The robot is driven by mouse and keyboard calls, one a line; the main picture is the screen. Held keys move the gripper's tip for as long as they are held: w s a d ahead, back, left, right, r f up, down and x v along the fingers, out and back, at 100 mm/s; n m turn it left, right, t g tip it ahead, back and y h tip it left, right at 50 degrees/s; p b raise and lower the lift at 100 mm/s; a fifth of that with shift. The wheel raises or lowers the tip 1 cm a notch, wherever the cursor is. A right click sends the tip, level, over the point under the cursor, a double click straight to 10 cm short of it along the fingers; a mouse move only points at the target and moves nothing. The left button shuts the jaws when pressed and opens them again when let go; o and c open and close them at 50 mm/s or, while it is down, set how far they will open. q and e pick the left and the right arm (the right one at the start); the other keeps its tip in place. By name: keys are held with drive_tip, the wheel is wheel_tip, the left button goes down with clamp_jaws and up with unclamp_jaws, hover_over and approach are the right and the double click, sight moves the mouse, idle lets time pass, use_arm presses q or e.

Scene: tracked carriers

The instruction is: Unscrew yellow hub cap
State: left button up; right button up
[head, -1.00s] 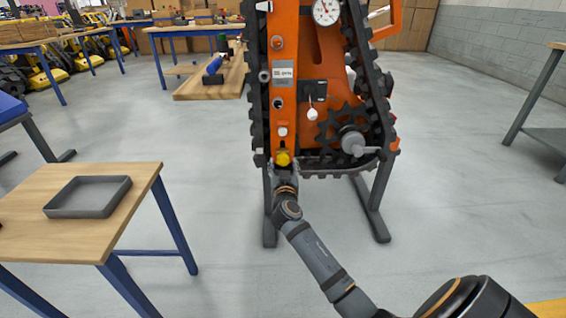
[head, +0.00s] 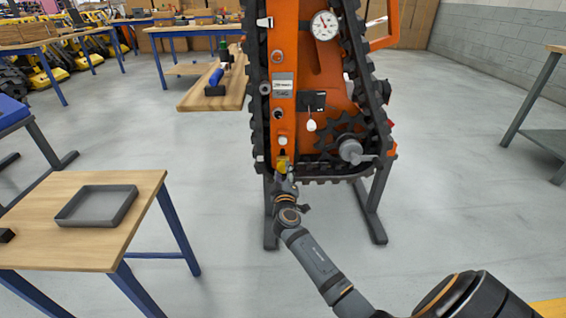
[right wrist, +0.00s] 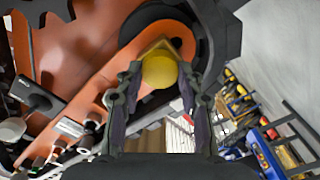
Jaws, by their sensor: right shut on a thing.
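The yellow hub cap (head: 282,164) is at the lower end of the orange tracked carrier (head: 311,90), which stands upright on a dark stand. My right gripper (head: 283,174) reaches up to the cap from below. In the right wrist view the yellow cap (right wrist: 160,70) sits between the two fingertips, and the gripper (right wrist: 160,80) is shut on it. Part of the cap is hidden by the fingers. I cannot tell whether it is still threaded on. My left gripper is not in view.
A wooden table (head: 130,240) with a grey tray (head: 70,217) stands at the left. A bench (head: 190,95) with a blue tool (head: 216,76) is behind it. A gauge (head: 324,25) is on the carrier. The floor around the stand is clear.

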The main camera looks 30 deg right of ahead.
drive_tip(key=n+p, duration=0.1)
drive_tip(key=n, duration=0.1)
drive_tip(key=n+p, duration=0.1)
drive_tip(key=n, duration=0.1)
drive_tip(key=n+p, duration=0.2)
drive_tip(key=n, duration=0.1)
drive_tip(key=shift+r, duration=0.35)
drive_tip(key=shift+f+n, duration=0.15)
drive_tip(key=shift+n, duration=0.85)
drive_tip(key=shift+f+n, duration=0.2)
drive_tip(key=shift+n, duration=0.2)
drive_tip(key=n+p, duration=0.1)
drive_tip(key=n, duration=0.1)
drive_tip(key=n+p, duration=0.1)
drive_tip(key=n, duration=0.1)
drive_tip(key=n+p, duration=0.2)
drive_tip(key=shift+r+n, duration=0.35)
drive_tip(key=shift+n, duration=0.05)
drive_tip(key=shift+f+n+p, duration=0.15)
drive_tip(key=shift+n+p, duration=0.15)
drive_tip(key=shift+n, duration=0.7)
drive_tip(key=shift+f+n, duration=0.2)
drive_tip(key=shift+n, duration=0.3)
drive_tip(key=o, duration=1)
drive_tip(key=shift+c, duration=0.2)
